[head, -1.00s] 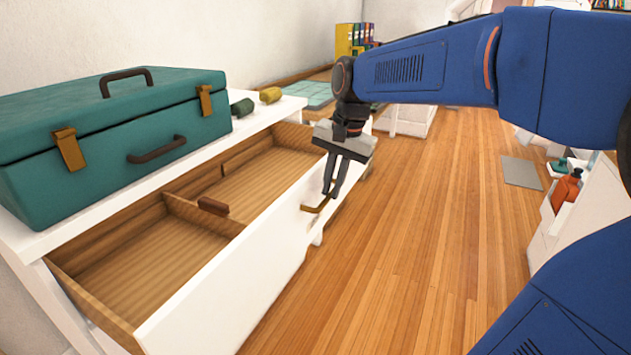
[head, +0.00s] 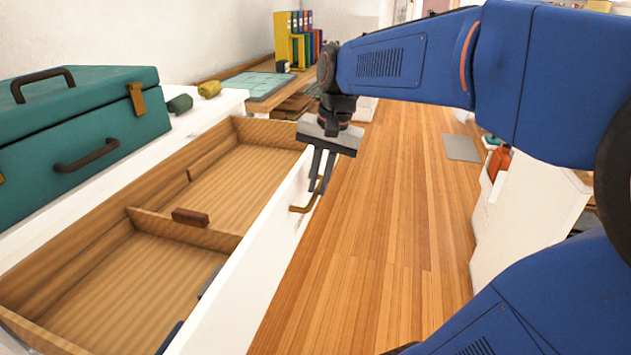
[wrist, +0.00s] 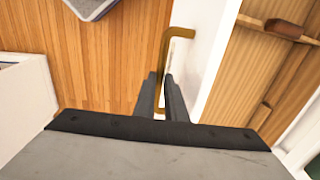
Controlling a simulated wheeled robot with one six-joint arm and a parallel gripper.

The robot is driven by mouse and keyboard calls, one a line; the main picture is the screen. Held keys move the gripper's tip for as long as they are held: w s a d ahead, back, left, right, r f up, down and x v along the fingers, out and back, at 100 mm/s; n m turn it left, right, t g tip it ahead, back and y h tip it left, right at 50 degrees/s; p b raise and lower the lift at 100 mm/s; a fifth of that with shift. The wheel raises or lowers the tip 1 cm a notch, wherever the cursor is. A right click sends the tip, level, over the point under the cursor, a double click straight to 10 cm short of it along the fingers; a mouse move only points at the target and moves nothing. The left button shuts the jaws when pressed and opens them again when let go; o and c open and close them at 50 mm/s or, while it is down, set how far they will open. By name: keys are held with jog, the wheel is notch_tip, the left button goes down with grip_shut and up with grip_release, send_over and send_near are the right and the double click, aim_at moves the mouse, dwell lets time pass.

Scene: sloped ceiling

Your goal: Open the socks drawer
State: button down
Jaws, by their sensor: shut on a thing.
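The white-fronted wooden drawer (head: 232,195) stands well out from its white cabinet in the head view, with its inside bare to view. Its front panel also shows in the wrist view (wrist: 208,40). The brass bar handle (head: 297,209) is on the outer face of the front; in the wrist view the handle (wrist: 166,48) runs between my fingers. My gripper (head: 317,187) points down and is shut on this handle; its fingers (wrist: 161,88) flank the bar in the wrist view. A small red-brown block (head: 190,217) is at the drawer's divider. Dark shapes near the inner front are unclear.
A teal case (head: 105,120) sits on the white cabinet top, with a green roll (head: 180,103) and a yellow roll (head: 209,89) beside it. A white unit (head: 520,215) stands at the right. Wooden floor (head: 390,220) lies clear between.

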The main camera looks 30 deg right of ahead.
jog(key=c, duration=1.8)
grip_release()
jog(key=r, duration=0.5)
jog(key=s+d+r, duration=0.1)
jog(key=r, duration=0.5)
jog(key=s+d+r, duration=0.1)
jog(key=r, duration=0.5)
jog(key=shift+s+d, duration=0.15)
jog(key=s+a+f+n+t, duration=0.1)
jog(key=s+f+n, duration=0.2)
jog(key=f, duration=0.5)
jog(key=s+a+f+n+t+h, duration=0.1)
jog(key=s+a+f+n, duration=0.1)
jog(key=s+f, duration=0.3)
jog(key=s+a+f+n+t, duration=0.1)
jog(key=s+a+f+n, duration=0.1)
jog(key=f, duration=1)
jog(key=shift+s+f+n+h, duration=0.15)
jog(key=shift+s+n, duration=0.3)
jog(key=shift+s, duration=0.2)
jog(key=shift+s+f+n+h, duration=0.1)
jog(key=shift+s+n+h, duration=0.05)
jog(key=shift+s+n, duration=0.4)
